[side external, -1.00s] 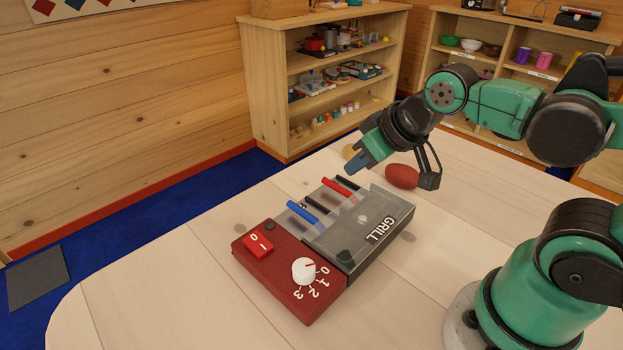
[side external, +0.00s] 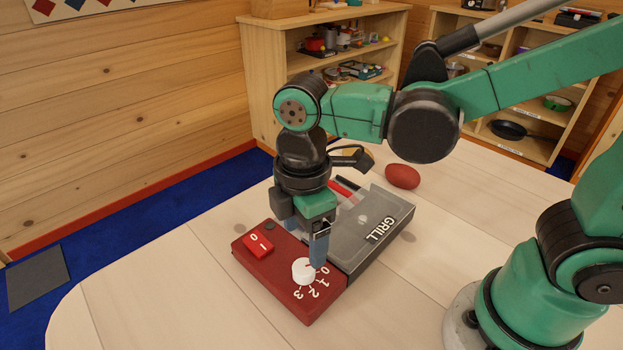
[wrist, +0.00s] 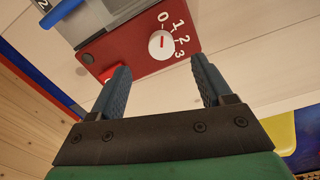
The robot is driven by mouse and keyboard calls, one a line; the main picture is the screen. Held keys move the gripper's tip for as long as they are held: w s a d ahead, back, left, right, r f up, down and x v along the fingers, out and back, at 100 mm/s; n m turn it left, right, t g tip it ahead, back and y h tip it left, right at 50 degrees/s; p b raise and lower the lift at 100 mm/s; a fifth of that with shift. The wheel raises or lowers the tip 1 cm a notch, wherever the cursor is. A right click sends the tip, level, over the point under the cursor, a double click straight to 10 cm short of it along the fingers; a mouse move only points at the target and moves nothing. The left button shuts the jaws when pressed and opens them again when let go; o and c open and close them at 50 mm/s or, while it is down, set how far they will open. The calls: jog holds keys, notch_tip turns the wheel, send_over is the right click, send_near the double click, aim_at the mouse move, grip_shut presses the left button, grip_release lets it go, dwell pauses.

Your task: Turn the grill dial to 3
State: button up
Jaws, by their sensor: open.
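The grill (side external: 370,235) stands on the table with a red control panel (side external: 265,272). Its white round dial (side external: 302,272) sits on the panel beside the printed numbers 0, 1, 2 and 3. In the wrist view the dial (wrist: 161,44) shows a small red mark, but the number it points to is hard to tell there. My gripper (side external: 303,242) is over the panel, fingers pointing down, one fingertip close to the dial. In the wrist view my gripper (wrist: 161,68) is open and empty, with the dial ahead between its two blue-grey fingers. Contact cannot be told.
A red rocker switch (side external: 259,245) marked 0 and 1 is on the same panel. A red egg-shaped object (side external: 402,177) lies behind the grill. Red and black handles (side external: 345,187) stick out at the grill's back. The table's front left is clear.

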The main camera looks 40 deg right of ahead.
aim_at(304, 267)
jog(key=shift+a+f, duration=0.15)
jog(key=shift+f, duration=2.7)
grip_shut()
